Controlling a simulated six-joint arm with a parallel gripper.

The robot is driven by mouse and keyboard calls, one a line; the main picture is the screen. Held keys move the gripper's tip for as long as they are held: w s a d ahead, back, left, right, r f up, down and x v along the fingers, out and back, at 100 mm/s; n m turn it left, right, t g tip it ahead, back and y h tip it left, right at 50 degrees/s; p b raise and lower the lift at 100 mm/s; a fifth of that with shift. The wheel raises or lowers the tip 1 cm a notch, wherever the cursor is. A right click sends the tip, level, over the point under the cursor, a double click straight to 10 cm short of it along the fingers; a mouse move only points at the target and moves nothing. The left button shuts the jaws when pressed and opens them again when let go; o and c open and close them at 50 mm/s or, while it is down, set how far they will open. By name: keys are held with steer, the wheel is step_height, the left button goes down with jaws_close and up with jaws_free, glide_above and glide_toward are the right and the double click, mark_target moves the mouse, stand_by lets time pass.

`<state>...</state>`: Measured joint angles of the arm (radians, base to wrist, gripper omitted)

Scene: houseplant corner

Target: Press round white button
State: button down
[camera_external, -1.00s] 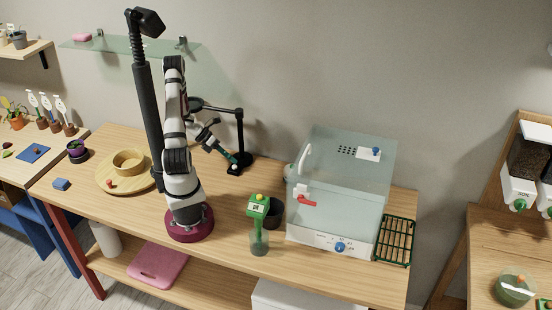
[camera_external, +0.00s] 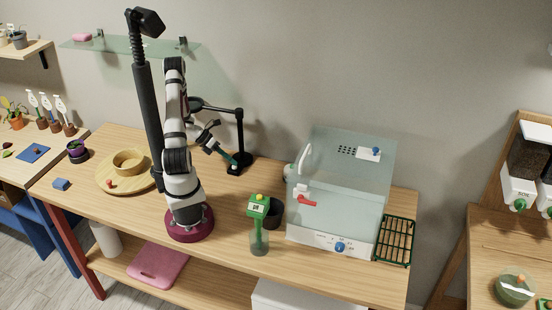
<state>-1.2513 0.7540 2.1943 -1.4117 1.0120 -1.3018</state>
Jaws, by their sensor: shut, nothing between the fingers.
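My gripper (camera_external: 233,160), with a teal section near its end, points down and right at the base of a black lamp-like stand (camera_external: 240,130). The fingers are small in this view and look closed and empty. The tip is close to or over the stand's dark base (camera_external: 239,170); I cannot tell whether it touches. I cannot make out a round white button there; it may be hidden behind the gripper or too small to see.
A clear-walled cabinet (camera_external: 338,190) with a red lever (camera_external: 307,200) and blue knob (camera_external: 340,247) stands right. A round wooden board (camera_external: 108,178) lies left.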

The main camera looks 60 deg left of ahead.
steer(key=shift+f, duration=0.2)
steer(key=shift+r, duration=0.7)
step_height(320, 180, up, 6)
stand_by(0.5)
